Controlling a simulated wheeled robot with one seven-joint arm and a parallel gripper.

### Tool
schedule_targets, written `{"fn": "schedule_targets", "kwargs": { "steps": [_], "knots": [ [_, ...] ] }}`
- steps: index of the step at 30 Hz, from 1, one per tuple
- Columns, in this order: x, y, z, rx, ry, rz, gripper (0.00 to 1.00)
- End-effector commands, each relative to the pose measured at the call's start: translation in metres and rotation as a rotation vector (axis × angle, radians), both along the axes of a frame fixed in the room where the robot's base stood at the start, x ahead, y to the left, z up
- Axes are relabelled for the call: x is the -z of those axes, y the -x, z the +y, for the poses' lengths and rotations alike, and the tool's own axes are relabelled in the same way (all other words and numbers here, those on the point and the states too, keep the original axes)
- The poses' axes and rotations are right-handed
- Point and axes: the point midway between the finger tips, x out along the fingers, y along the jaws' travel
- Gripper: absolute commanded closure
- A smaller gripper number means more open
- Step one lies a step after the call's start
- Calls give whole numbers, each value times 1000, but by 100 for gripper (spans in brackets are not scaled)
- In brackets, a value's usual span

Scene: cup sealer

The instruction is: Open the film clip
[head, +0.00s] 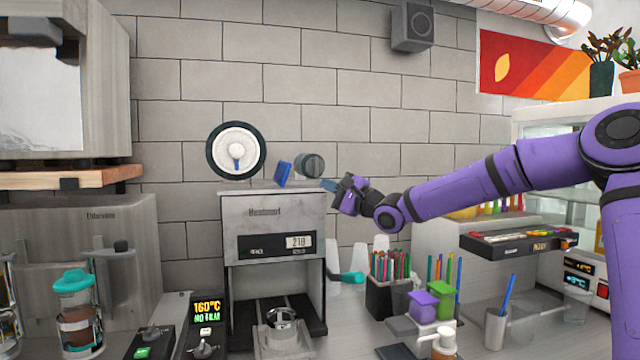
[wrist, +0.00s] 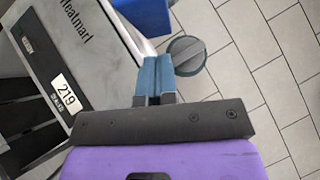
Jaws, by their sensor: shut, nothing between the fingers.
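The grey cup sealer (head: 272,225) stands against the wall, with a lit display on its front. A white film roll (head: 222,150) with a black rim is above its top left. A tilted blue piece (head: 283,174) stands at its top, and a round dark grey knob (head: 309,166) is to its right. I cannot tell for certain which is the film clip. My gripper (head: 328,185) is just right of the sealer's top, below and right of the knob. In the wrist view the blue fingertips (wrist: 158,65) are together and empty, beside the knob (wrist: 187,55), with the blue piece (wrist: 145,14) beyond.
A black pen holder (head: 385,298), purple and green boxes (head: 422,306) and a white pump bottle (head: 440,345) stand on the counter to the right. A metal cup (head: 282,325) sits under the sealer. The wall behind my gripper is bare.

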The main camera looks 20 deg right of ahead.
Motion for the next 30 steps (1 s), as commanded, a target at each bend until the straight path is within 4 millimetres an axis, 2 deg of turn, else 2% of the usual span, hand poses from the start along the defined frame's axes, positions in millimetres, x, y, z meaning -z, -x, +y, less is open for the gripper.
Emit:
{"fn": "schedule_targets", "kwargs": {
  "steps": [6,12,30],
  "knots": [
    [8,21,-22,2,1,2,100],
    [12,33,-32,1,1,1,100],
    [13,36,-34,1,2,1,100]
  ]
}}
